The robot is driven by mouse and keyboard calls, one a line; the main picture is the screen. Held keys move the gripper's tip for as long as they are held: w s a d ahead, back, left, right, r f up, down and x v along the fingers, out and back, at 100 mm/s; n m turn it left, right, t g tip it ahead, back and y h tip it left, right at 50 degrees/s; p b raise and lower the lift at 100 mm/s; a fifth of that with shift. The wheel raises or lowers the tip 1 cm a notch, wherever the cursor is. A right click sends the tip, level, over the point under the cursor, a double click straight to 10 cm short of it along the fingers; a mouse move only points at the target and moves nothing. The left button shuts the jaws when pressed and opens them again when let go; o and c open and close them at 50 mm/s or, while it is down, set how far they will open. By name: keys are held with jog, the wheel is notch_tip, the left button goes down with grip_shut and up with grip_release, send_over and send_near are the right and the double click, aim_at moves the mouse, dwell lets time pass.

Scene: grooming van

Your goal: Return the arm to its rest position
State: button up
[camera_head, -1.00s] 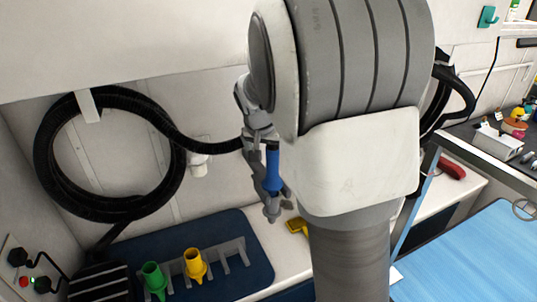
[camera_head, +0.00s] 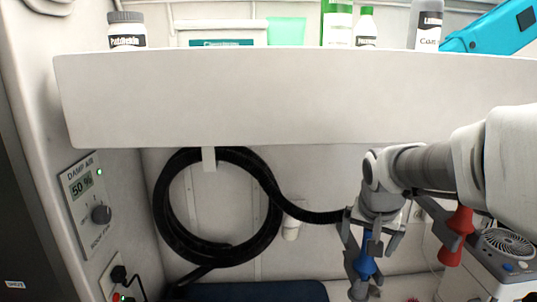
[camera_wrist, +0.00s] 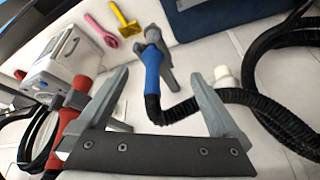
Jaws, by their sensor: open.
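My gripper (camera_head: 369,242) is open at the end of my arm, which reaches in from the right in the head view. Its fingers point down, and they also show in the wrist view (camera_wrist: 157,84), spread apart with nothing clamped between them. A nozzle with a blue grip (camera_head: 366,266) on a black hose stands just beyond the fingers. In the wrist view the blue grip (camera_wrist: 152,70) appears in the gap between the fingertips, apart from them.
A white shelf (camera_head: 230,100) with bottles spans the back wall above my gripper. A coiled black hose (camera_head: 165,215) hangs left. A red-handled tool (camera_head: 457,232) and a white fan unit (camera_head: 500,265) are at right. A yellow tool (camera_wrist: 124,17) and pink tool (camera_wrist: 98,30) lie beyond.

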jog(key=s+a+n, duration=0.2)
jog(key=s+a, duration=0.1)
jog(key=s, duration=0.6)
jog(key=s+a+r+n+y, duration=0.1)
jog(key=s+a+n, duration=0.2)
jog(key=s, duration=0.7)
jog(key=shift+a+r+n+t+y, duration=0.3)
jog(key=shift+a+t, duration=0.1)
jog(key=shift+a, duration=0.15)
jog(key=shift+c, duration=0.2)
